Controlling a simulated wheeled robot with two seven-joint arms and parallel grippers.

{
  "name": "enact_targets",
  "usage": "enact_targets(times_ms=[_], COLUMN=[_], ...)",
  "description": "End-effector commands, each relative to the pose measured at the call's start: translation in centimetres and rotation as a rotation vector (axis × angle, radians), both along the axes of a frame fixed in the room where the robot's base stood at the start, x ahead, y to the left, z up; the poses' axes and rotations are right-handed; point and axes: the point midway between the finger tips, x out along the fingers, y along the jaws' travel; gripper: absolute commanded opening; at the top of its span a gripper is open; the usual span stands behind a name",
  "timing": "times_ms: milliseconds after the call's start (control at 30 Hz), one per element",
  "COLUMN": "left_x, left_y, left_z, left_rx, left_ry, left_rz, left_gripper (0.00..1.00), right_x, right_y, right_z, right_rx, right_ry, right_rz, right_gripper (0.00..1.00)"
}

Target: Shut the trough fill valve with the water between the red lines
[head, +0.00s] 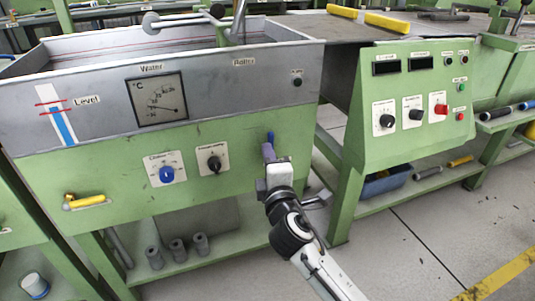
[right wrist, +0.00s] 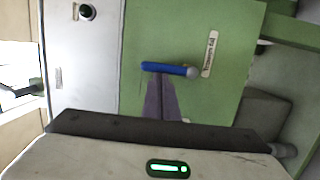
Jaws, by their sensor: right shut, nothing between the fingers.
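The trough (head: 225,82) has a level gauge (head: 62,120), a white strip with a blue column and two red lines. The blue top is close to the lower red line; its exact height is hard to tell. A blue lever (head: 270,137) sits on the green front panel, its lower part hidden by my gripper in the head view. In the right wrist view the blue lever (right wrist: 168,68) has a round grey end and a label beside it. My right gripper (head: 268,153) is shut and empty, its fingertips (right wrist: 158,85) close to the lever; contact is unclear. My left gripper is not in view.
A yellow lever (head: 86,202) is on the lower left panel. Blue (head: 166,174) and black (head: 214,164) knobs sit left of my gripper. A green control box (head: 412,150) stands to the right. Grey cylinders (head: 178,248) stand on the shelf below.

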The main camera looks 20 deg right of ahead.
Motion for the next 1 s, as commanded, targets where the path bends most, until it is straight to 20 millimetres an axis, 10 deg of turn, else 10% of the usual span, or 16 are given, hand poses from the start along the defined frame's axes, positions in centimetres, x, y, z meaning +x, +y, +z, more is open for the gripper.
enact_targets(times_ms=[1000], left_x=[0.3], left_y=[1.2], left_z=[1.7], left_rx=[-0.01], left_ry=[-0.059], left_rz=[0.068], left_gripper=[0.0], right_x=[0.0], right_y=[-1.2], right_z=[0.5], right_rx=[0.209], right_ry=[0.008], right_rz=[-0.002], right_gripper=[0.0])
